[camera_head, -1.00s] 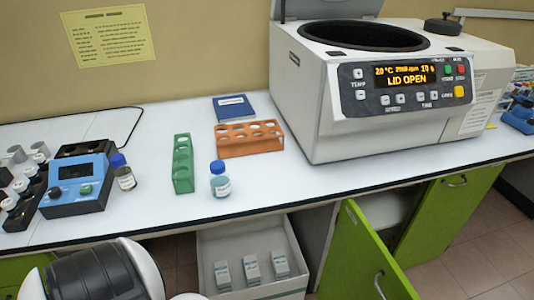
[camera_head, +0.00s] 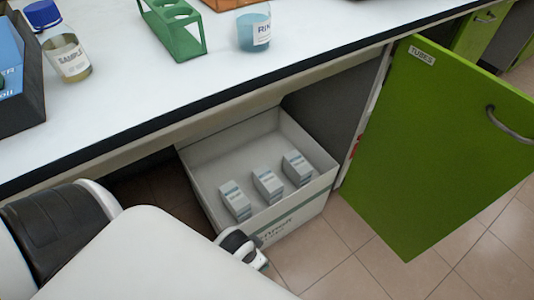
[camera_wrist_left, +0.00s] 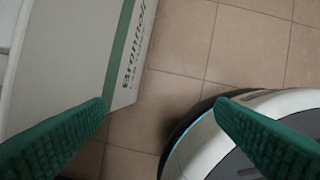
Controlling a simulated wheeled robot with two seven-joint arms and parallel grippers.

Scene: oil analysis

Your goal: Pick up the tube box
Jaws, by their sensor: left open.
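Three small white tube boxes with grey-blue markings stand in a row inside an open carton (camera_head: 218,160) below the bench: a left one (camera_head: 235,201), a middle one (camera_head: 267,186) and a right one (camera_head: 298,168). My left gripper (camera_head: 250,252) is just outside the carton's front wall, partly hidden by my white arm. In the left wrist view its green-padded fingers (camera_wrist_left: 160,107) are wide apart with nothing between them. That view shows the carton's printed outer wall (camera_wrist_left: 75,55) but none of the tube boxes. My right gripper is not in view.
An open green cabinet door (camera_head: 440,140) labelled TUBES stands right of the carton. On the bench are a green rack (camera_head: 175,30), a blue-liquid bottle (camera_head: 253,28) and a sample bottle (camera_head: 65,50). Tiled floor is clear in front.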

